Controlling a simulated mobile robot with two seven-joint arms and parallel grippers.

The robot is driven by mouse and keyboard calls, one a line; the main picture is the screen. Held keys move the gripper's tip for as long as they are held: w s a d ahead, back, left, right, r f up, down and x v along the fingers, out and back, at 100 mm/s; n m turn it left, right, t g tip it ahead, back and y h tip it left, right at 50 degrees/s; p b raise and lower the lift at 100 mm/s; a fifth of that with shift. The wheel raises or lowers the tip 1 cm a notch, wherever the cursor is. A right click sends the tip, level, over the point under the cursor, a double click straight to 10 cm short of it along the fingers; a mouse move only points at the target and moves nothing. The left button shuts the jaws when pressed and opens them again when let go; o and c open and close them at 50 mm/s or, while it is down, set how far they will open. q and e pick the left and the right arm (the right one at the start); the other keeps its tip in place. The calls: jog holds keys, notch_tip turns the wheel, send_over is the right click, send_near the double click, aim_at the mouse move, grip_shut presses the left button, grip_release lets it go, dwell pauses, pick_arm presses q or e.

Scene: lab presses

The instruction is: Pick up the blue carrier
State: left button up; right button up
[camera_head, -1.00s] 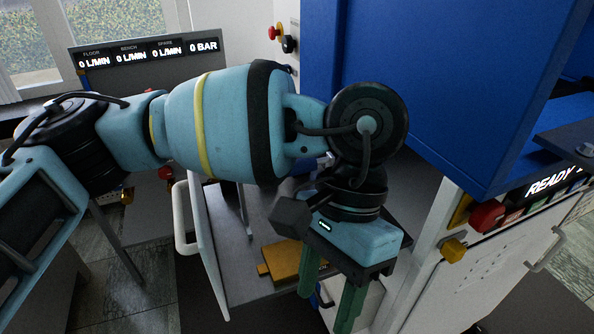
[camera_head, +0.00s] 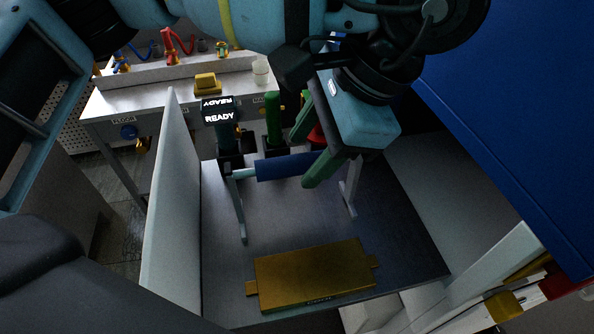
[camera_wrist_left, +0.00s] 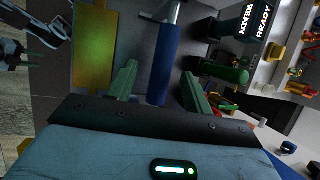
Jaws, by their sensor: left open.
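The blue carrier (camera_head: 280,168) is a blue bar on a pale rod, lying crosswise between two grey uprights inside the open grey press bay. It also shows in the left wrist view (camera_wrist_left: 160,72), pointing between my fingers. My left gripper (camera_head: 308,158) comes in from above. Its two green fingers are apart, and in the head view they overlap the carrier's right end. In the left wrist view the fingers (camera_wrist_left: 158,88) stand on either side of the bar with gaps visible. Whether they reach its depth is unclear.
A yellow plate (camera_head: 315,274) lies on the bay floor in front of the carrier. A pale side panel (camera_head: 174,210) stands at left and a large blue panel (camera_head: 510,110) at right. Behind are a READY display (camera_head: 219,111), a green post (camera_head: 273,115) and a white bench (camera_head: 130,98).

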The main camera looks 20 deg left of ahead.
aim_at(296, 162)
pick_arm(q)
jog(key=shift+w+a+f, duration=0.15)
jog(key=shift+a+f, duration=0.1)
jog(key=shift+f, duration=0.2)
jog(key=x, duration=0.4)
jog(key=shift+a+f, duration=0.2)
jog(key=shift+a, duration=0.05)
jog(key=shift+a+f, duration=0.1)
jog(key=shift+f, duration=0.1)
jog(key=shift+f, duration=0.25)
grip_shut()
dwell(0.4)
